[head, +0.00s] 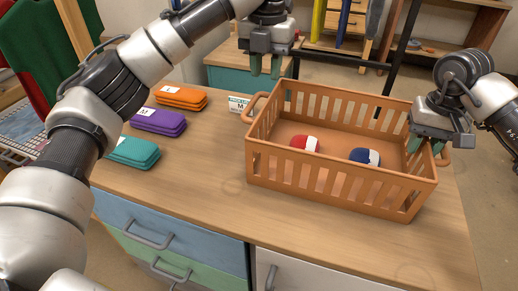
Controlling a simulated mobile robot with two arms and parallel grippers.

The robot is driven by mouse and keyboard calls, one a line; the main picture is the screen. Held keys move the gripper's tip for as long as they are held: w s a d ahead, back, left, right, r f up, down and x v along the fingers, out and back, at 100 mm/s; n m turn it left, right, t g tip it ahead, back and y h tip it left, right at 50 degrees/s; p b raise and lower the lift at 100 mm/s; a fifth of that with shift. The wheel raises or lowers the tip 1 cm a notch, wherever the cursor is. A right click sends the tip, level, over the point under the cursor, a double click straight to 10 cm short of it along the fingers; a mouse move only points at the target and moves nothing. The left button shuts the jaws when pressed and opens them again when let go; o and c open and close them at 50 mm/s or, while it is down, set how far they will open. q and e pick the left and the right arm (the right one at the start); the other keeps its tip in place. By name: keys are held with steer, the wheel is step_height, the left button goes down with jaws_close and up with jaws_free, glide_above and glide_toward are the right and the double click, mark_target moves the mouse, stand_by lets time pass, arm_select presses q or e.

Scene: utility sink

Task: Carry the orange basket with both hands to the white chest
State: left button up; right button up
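The orange basket (335,187) stands upright on the wooden top, with a red-and-white item (304,143) and a blue-and-white item (365,156) on its floor. It has a loop handle (252,108) at its left end and another (443,158) at its right end. My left gripper (265,68) is open and empty, pointing down above and behind the left handle, apart from it. My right gripper (426,147) is at the right end by the handle, fingers apart; its contact with the handle is unclear. I cannot identify a separate white chest.
Folded orange (181,97), purple (158,122) and teal (132,152) cloths lie left of the basket. A small white card (238,104) stands behind its left handle. Blue, green and white drawers are below the top. A wooden shelf stands at the back.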

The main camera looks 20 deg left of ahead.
step_height(320, 180, up, 12)
steer(key=shift+f, duration=0.1)
stand_by(0.6)
